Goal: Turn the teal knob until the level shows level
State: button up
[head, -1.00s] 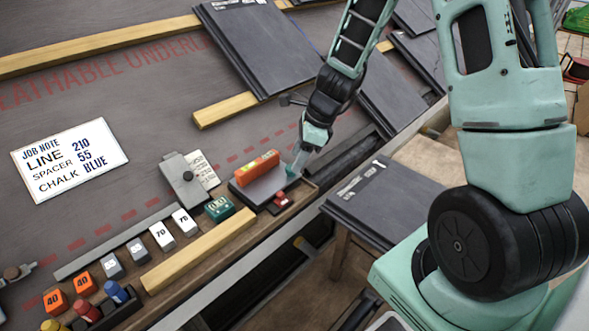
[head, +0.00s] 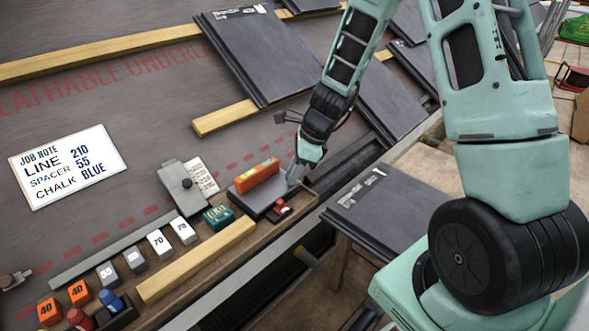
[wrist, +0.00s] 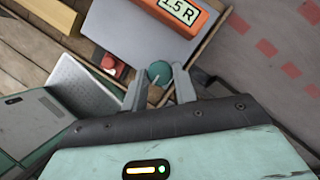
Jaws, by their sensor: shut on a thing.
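The teal knob (wrist: 160,70) shows in the wrist view between the fingers of my gripper (wrist: 158,80), which is shut on it. In the head view my gripper (head: 294,178) is at the right end of the grey plate (head: 270,202), and the knob is hidden there. The orange level (head: 257,173) lies on this plate with a yellow-green vial on top.
A red knob (head: 281,206) on a small dark block stands close by, in front of the plate. A green box with a display (head: 219,215) and several numbered blocks line the wooden ledge to the left. Slates (head: 262,60) lie behind my arm.

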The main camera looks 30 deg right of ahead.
jog(key=shift+r, duration=0.1)
jog(key=n+p, duration=0.1)
jog(key=p, duration=0.1)
jog(key=n+g+p, duration=0.1)
jog(key=n+p, duration=0.1)
jog(key=p, duration=0.1)
jog(key=shift+w+r+n+y, duration=0.1)
jog(key=shift+r+n+y, duration=0.1)
jog(key=shift+n+y, duration=0.1)
jog(key=n+g+p, duration=0.1)
jog(key=p, duration=0.1)
jog(key=n+p, duration=0.2)
jog(key=n+g+p, duration=0.1)
jog(key=n+p, duration=0.1)
jog(key=shift+w+g, duration=0.25)
jog(key=shift+g, duration=0.05)
jog(key=n+g+p, duration=0.1)
jog(key=n+p, duration=0.1)
jog(key=n, duration=0.2)
jog(key=shift+w+f+p, duration=0.1)
jog(key=shift+w+p, duration=0.05)
jog(key=shift+p, duration=0.25)
jog(key=n+g+h+p, duration=0.1)
jog(key=n, duration=0.1)
jog(key=n+p, duration=0.1)
jog(key=n, duration=0.1)
jog(key=shift+w+a+f+n+g+h, duration=0.1)
jog(key=shift+a+f+n+g+h, duration=0.05)
jog(key=shift+n+g+h, duration=0.25)
